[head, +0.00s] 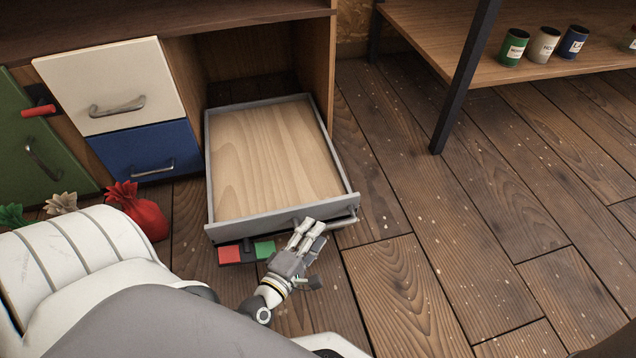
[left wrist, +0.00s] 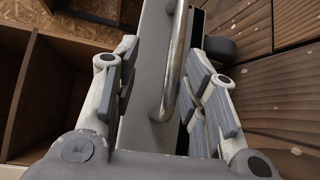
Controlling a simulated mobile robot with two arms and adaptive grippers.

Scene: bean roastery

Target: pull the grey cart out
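The grey cart (head: 262,222) is a low, open box with a bare wooden floor. Its front part stands out of an open bay in the cabinet, and its rear end is still inside the bay. My left gripper (head: 309,230) is at the handle (head: 343,218) on the cart's front panel. In the left wrist view the metal handle bar (left wrist: 174,75) runs between the spread fingers of the left gripper (left wrist: 165,82), with a gap on the left finger's side. Contact on the right finger's side is unclear. My right gripper is not in view.
Red and green blocks (head: 230,254) lie on the floor by the cart's front. A red sack (head: 145,215) stands at the left, below the blue drawer (head: 150,152). A shelf table (head: 425,25) with tins stands at the right. The floor between is clear.

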